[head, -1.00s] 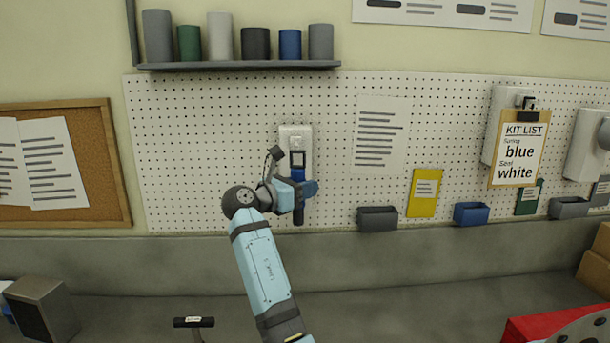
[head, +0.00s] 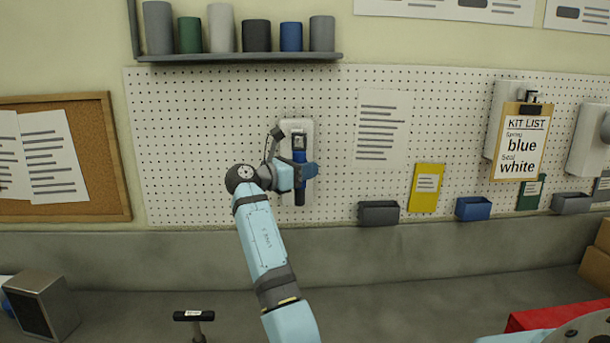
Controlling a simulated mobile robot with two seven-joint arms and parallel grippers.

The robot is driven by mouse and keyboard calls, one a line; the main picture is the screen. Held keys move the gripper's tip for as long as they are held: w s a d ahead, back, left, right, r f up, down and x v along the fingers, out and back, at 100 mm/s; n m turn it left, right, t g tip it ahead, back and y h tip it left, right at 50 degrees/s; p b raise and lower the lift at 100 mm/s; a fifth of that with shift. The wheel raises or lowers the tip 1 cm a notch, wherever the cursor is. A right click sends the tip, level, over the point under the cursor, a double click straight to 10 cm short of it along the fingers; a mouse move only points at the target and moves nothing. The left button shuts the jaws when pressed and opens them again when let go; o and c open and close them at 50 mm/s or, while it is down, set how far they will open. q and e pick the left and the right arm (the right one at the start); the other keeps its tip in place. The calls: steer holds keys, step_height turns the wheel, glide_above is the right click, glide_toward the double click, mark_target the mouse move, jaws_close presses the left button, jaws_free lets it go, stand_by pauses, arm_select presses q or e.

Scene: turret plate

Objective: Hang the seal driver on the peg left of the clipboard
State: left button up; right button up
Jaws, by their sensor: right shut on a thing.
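My right gripper (head: 304,172) is shut on an upright tool with a blue middle (head: 299,157) and dark grip, which I take as the seal driver. The tool's dark framed top (head: 299,142) overlaps a white plate (head: 308,128) on the pegboard. The plate's peg is hidden behind the tool, so I cannot tell whether the tool touches it. The clipboard (head: 521,146), reading KIT LIST, spring blue, seal white, hangs farther right. My left gripper is not in view.
A shelf (head: 240,57) with several cups is above the pegboard (head: 200,140). Small bins (head: 379,213) and a yellow card (head: 426,188) line its lower edge. A T-handled tool (head: 194,316) stands at the front. A grey box (head: 42,305) is at left.

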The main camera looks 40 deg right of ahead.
steer(key=w+d, duration=0.1)
steer(key=w, duration=0.1)
steer(key=w+d+f, duration=0.1)
steer(key=w+d, duration=0.1)
steer(key=shift+d, duration=0.2)
stand_by(0.6)
stand_by(0.5)
steer(key=o, duration=1.1)
steer(key=shift+c, duration=0.2)
steer(key=shift+o, duration=0.2)
steer(key=shift+s+r, duration=0.1)
